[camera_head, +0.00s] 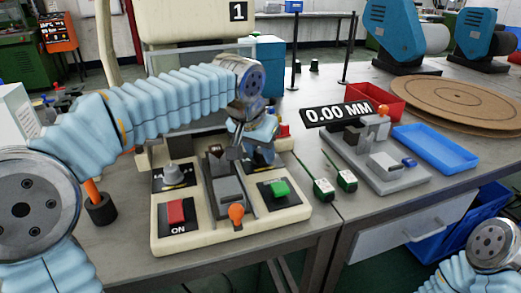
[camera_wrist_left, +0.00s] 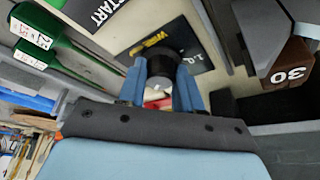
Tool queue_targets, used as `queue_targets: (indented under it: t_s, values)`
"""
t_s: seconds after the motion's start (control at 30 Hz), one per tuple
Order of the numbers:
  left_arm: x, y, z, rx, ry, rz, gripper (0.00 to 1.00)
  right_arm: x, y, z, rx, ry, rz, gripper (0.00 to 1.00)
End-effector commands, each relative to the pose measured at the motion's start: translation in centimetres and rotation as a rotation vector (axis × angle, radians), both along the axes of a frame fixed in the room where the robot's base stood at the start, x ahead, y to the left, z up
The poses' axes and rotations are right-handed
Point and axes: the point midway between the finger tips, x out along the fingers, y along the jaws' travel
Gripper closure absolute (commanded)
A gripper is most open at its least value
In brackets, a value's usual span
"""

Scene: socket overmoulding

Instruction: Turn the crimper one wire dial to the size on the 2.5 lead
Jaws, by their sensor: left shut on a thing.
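Crimper one is the cream machine (camera_head: 165,240) on the bench, with a "1" sign on its upper body. Its wire dial, a dark round knob (camera_wrist_left: 163,65), sits on a black plate marked "WIRE" and "1.0" in the left wrist view. My left gripper (camera_wrist_left: 160,90) is shut on this knob, with one blue finger on each side. In the head view my left gripper (camera_head: 258,152) hides the dial. My right gripper is out of view.
A red ON switch (camera_head: 176,212), green START button (camera_head: 280,188) and grey knob (camera_head: 174,175) are on the crimper. A grey fixture (camera_head: 395,183) with a "0.00 MM" display (camera_head: 338,114), a red bin (camera_head: 388,105) and a blue tray (camera_head: 436,149) stand to the right.

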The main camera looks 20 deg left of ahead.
Motion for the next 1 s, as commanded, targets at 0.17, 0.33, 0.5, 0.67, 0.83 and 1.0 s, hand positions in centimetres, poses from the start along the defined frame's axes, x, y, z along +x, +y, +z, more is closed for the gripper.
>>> queue_targets:
  t_s: [0.17, 0.33, 0.5, 0.67, 0.83, 1.0]
  values:
    - [0.0, 0.0, 0.0, 0.000, 0.000, 0.001, 0.61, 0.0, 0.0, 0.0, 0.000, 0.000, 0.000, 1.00]
    - [0.0, 0.0, 0.0, 0.000, 0.000, 0.001, 0.40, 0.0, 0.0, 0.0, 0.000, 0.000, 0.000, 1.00]
    - [0.0, 0.0, 0.0, 0.001, 0.000, 0.001, 0.40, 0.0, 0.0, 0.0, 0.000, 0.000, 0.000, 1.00]
    - [-0.2, 0.0, 0.6, -0.001, -0.002, 0.001, 0.40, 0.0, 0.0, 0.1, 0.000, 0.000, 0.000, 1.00]
    - [-1.3, 0.3, 3.4, -0.001, -0.004, 0.001, 0.40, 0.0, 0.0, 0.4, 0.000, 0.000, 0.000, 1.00]
    - [-2.9, 0.6, 7.5, -0.002, -0.004, 0.001, 0.40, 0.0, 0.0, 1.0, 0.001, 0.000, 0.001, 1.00]
